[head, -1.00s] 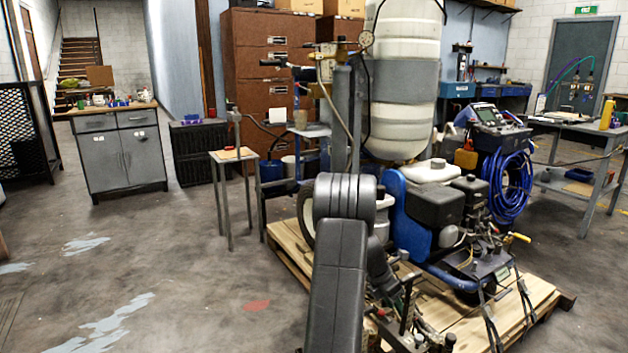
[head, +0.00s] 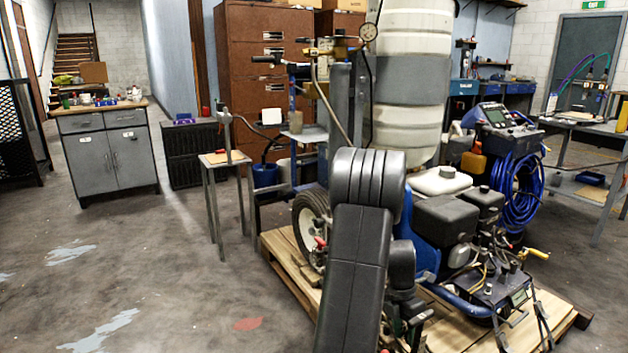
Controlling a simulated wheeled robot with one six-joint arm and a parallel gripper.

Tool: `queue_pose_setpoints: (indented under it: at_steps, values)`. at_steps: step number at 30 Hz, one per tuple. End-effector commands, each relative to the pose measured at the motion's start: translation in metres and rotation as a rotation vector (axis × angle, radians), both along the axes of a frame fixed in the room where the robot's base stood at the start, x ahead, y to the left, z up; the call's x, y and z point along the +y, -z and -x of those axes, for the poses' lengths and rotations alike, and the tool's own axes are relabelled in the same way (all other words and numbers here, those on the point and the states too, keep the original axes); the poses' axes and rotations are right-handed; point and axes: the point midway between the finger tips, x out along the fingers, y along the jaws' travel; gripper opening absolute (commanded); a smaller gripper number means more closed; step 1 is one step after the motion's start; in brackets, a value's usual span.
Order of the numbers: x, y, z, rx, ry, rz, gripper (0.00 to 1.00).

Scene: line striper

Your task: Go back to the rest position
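My arm rises from the bottom centre of the head view as dark links and partly covers the line striper (head: 452,218), a blue and black machine on a wooden pallet. The arm looks folded toward the camera. My gripper is not clearly visible, so its fingers and anything in them cannot be made out.
The wooden pallet (head: 555,312) lies close ahead and to the right. A small stand (head: 225,160), a grey cabinet (head: 108,155) and a black crate (head: 193,155) stand farther left. A work table (head: 590,125) is at the right. The floor at the left is open.

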Motion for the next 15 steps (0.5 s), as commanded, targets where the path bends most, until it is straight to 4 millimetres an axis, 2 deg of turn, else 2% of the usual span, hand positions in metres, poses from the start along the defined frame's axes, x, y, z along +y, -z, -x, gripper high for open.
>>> queue_pose_setpoints:
  at_steps: [1, 6, 10, 15]
  values:
    - [0.001, -0.013, -0.003, -0.003, -0.001, 0.001, 0.39]
    - [0.005, -0.038, -0.009, -0.001, 0.0, 0.0, 0.39]
    - [0.006, -0.051, -0.013, -0.001, 0.0, 0.0, 0.39]
    - [0.007, -0.057, -0.015, -0.001, 0.001, 0.001, 0.39]
